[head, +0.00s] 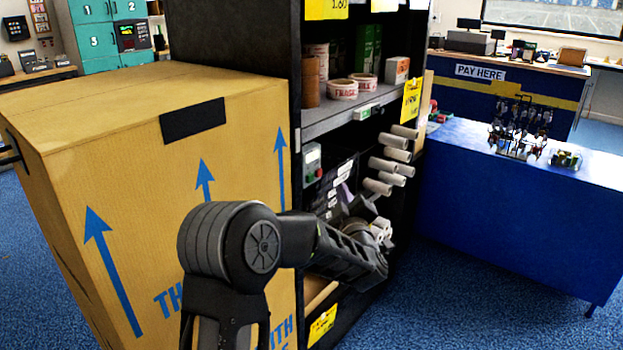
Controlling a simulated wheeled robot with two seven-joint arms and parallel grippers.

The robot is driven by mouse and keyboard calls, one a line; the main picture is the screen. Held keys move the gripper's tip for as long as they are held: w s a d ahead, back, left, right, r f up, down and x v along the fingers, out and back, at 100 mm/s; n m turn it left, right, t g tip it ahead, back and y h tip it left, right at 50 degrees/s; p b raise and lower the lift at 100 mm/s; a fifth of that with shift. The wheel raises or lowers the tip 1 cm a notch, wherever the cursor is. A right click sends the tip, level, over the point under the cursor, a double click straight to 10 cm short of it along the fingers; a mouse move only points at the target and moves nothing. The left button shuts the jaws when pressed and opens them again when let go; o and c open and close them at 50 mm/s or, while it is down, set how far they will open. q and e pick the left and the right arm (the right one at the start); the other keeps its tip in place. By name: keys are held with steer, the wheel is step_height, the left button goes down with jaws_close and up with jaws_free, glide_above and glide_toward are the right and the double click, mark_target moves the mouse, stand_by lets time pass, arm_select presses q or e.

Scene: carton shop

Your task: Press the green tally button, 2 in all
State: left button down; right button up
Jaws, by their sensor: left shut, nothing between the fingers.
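A small grey box (312,162) is fixed on the dark shelf unit, just right of the big carton. It has a greenish face and a small red spot; I cannot clearly make out a separate green button on it. My left arm comes up from the bottom and reaches right, in front of the shelf unit. My left gripper (374,232) is at its far end, below and right of the grey box and apart from it in the picture. It is shut and empty. Its fingertips are hard to make out against the shelf clutter. My right gripper is not in view.
A big carton (70,190) with blue arrows stands close on the left. The shelf unit (235,45) holds tape rolls (342,89), and pale tubes (380,187) stick out of it. A blue table (510,220) stands right, with open blue floor before it.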

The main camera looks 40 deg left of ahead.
mark_target(310, 178)
arm_select(q)
steer(key=a, duration=0.6)
steer(key=shift+a+b, duration=0.15)
steer(key=shift+b, duration=0.15)
steer(key=shift+s, duration=0.1)
stand_by(1.7)
steer(key=shift+a+b, duration=0.2)
steer(key=shift+b, duration=0.15)
steer(key=shift+a, duration=0.2)
steer(key=shift+a+b, duration=0.35)
steer(key=shift+a, duration=0.15)
stand_by(0.3)
steer(key=shift+d, duration=0.9)
